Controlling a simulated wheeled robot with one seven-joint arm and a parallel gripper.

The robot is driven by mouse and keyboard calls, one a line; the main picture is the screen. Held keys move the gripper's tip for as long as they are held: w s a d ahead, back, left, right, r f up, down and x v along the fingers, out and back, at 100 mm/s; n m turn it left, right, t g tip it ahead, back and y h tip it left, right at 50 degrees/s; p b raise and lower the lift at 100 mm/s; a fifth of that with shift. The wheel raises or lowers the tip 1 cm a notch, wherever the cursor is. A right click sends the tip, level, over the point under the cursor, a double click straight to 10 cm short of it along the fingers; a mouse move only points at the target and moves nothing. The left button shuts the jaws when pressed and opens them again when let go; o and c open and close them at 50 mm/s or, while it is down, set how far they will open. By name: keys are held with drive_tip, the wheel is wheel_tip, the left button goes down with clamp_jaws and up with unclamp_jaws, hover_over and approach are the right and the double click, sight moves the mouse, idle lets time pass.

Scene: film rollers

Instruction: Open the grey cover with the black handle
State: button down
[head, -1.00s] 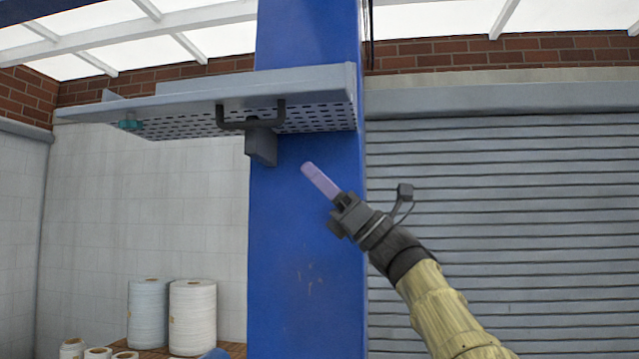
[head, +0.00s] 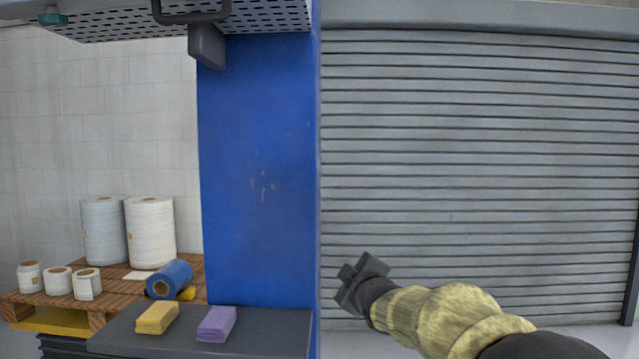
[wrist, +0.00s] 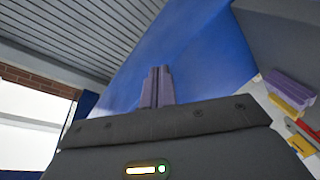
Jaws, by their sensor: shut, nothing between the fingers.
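The grey cover (head: 110,33) shows only in part, at the top left of the head view. It is raised high above the dark bench, with its perforated underside facing down. Its black handle (head: 192,14) hangs at the front edge, cut by the top of the view. My gripper (wrist: 157,88) shows two purple fingers side by side in the wrist view, shut and empty. In the head view my gripper's body (head: 361,284) is low and right, well below the handle and apart from it. Its fingertips cannot be made out there.
A blue panel (head: 258,180) stands below the cover. A dark bench (head: 265,335) holds a yellow block (head: 157,317) and a purple block (head: 217,323). A grey shutter (head: 480,150) fills the right.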

drive_tip(key=s+d+f+m+g+h, duration=0.25)
drive_tip(key=s+f+m+g, duration=0.35)
drive_tip(key=f, duration=0.7)
drive_tip(key=s+f+m+g, duration=0.3)
drive_tip(key=s+f, duration=0.5)
drive_tip(key=s, duration=0.5)
drive_tip(key=s+d+f+m+g, duration=0.1)
drive_tip(key=s+f+m+g, duration=0.2)
drive_tip(key=s+f, duration=0.6)
drive_tip(key=s+g, duration=0.1)
drive_tip(key=s, duration=0.2)
drive_tip(key=shift+s+d+f+g, duration=0.2)
drive_tip(key=shift+s+f+g, duration=0.1)
drive_tip(key=shift+s, duration=0.1)
drive_tip(key=shift+d+y, duration=0.15)
drive_tip(key=shift+y, duration=0.1)
